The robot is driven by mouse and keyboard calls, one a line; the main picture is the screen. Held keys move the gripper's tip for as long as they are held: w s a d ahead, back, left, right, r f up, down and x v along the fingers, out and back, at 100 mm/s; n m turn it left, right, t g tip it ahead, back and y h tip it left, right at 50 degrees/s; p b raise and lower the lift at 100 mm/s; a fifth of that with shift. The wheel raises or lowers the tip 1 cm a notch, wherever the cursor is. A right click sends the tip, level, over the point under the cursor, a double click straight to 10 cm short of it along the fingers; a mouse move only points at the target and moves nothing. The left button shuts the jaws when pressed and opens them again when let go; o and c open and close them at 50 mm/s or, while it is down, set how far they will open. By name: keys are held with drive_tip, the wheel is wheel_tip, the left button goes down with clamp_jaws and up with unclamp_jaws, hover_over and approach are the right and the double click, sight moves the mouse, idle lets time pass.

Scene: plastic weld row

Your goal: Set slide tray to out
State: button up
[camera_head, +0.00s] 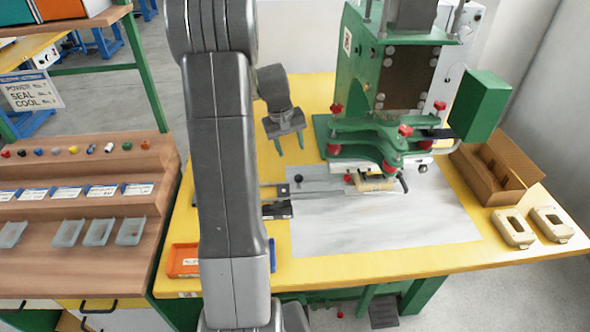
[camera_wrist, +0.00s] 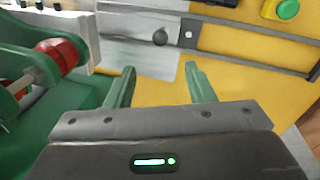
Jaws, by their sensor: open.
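The slide tray (camera_head: 325,181) is a flat grey metal plate with a small black knob (camera_head: 298,179), lying at the left front of the green press. A beige part (camera_head: 372,183) sits at its right, below the press head. In the wrist view the plate (camera_wrist: 125,50) and knob (camera_wrist: 160,36) lie beyond my fingertips. My gripper (camera_head: 289,146) is above the yellow table, behind and slightly left of the knob. Its two green fingers (camera_wrist: 160,70) are apart, with nothing between them, and do not appear to touch the knob.
Thin rails (camera_wrist: 255,33) run from the plate past the knob. A green button (camera_wrist: 288,9) is near them. The green press (camera_head: 385,100) with red knobs stands close to my gripper. An orange tray (camera_head: 184,260), an open cardboard box (camera_head: 495,170) and two beige parts (camera_head: 513,229) are on the table.

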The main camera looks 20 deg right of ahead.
sight(298, 175)
drive_tip(key=f, duration=0.4)
drive_tip(key=d+f, duration=0.1)
drive_tip(key=f, duration=0.3)
drive_tip(key=d+f, duration=0.1)
drive_tip(key=f, duration=0.3)
drive_tip(key=shift+s+d+f+p, duration=0.2)
drive_tip(key=shift+f+p, duration=0.1)
drive_tip(key=shift+p, duration=0.1)
drive_tip(key=shift+w, duration=0.1)
clamp_jaws()
